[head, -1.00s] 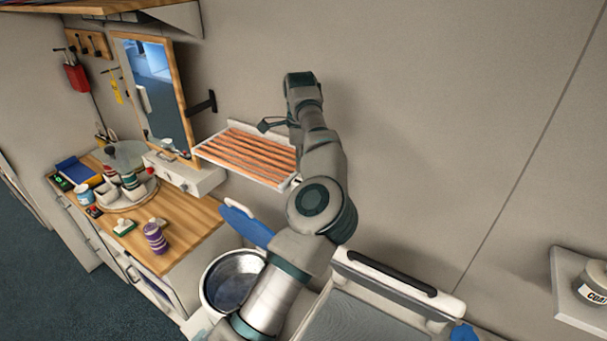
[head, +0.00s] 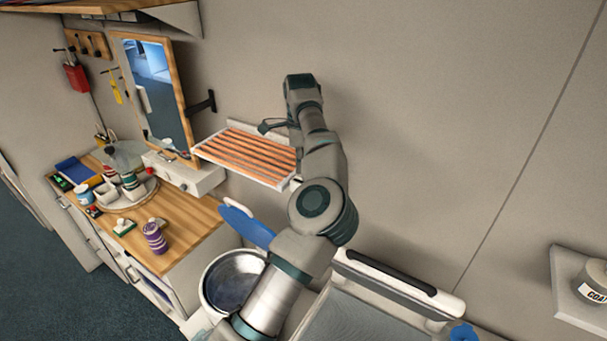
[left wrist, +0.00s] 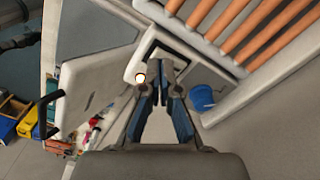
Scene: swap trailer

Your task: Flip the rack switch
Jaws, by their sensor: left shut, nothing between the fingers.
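The rack (head: 240,158) is a white wall frame with orange-brown rods. In the left wrist view its rods (left wrist: 245,35) cross the upper right. A white switch housing with a dark recess (left wrist: 180,57) sits by the rack's frame, and a small glowing lamp (left wrist: 140,77) shows at its lower left. My left gripper (head: 268,125) is beside the rack, mostly behind my arm. In the left wrist view my left gripper (left wrist: 163,78) is shut and empty, its tips at the housing. The tips hide part of the switch, so its position and any contact are unclear. My right gripper is not in view.
A mirror (head: 155,90) stands left of the rack above a wooden counter (head: 190,215) with bottles and cups. A metal basin (head: 230,282) and a blue paddle-like thing (head: 247,226) are below. The wall right of my arm is clear up to a small shelf (head: 575,305).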

